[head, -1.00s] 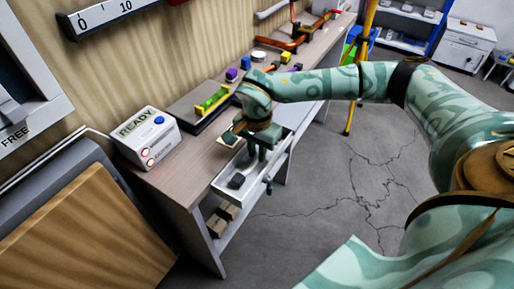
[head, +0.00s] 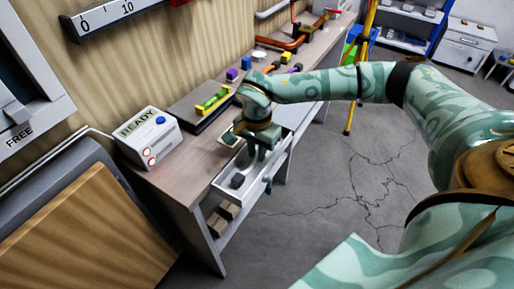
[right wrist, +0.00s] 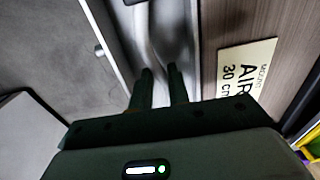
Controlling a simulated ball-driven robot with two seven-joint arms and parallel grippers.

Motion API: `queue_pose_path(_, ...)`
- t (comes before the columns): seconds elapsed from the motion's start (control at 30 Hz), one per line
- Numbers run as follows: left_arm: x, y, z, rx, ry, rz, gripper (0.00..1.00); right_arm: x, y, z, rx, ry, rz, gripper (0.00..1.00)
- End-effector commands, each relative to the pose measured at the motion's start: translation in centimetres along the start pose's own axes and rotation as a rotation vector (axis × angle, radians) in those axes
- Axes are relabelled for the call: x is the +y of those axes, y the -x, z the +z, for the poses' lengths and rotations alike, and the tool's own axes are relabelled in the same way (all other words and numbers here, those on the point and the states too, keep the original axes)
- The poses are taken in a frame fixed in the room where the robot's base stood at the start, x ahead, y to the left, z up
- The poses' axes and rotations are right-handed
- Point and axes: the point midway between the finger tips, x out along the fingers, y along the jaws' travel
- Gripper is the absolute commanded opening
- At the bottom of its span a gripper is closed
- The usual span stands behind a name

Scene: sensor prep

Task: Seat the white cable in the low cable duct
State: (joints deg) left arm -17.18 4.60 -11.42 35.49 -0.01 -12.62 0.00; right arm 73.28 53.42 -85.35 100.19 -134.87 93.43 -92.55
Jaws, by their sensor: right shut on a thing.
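My right gripper (head: 253,152) hangs over a white open tray (head: 225,189) at the table's front edge; I cannot tell whether this tray is the low cable duct. In the right wrist view the two dark fingertips (right wrist: 159,72) are close together on a pale strand (right wrist: 146,32), which looks like the white cable. The strand runs from the fingers to the top edge of that view. The grip point is partly hidden by the fingers. The cable is too small to make out in the head view. My left gripper is out of view.
A dark block (head: 238,181) lies in the tray. A small sign plate (right wrist: 243,72) lies on the tabletop beside the gripper. A white READY box (head: 148,138) and a dark case with a yellow-green level (head: 213,102) stand farther left. Open floor lies to the right.

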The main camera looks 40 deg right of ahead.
Motion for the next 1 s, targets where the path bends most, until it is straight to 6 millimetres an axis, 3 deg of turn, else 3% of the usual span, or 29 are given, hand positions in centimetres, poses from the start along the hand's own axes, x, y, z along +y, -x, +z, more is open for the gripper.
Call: queue_pose_path(1.0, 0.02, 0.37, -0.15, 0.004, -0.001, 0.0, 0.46, -0.01, -0.44, -0.02, 0.0, 0.0, 0.0, 0.0)
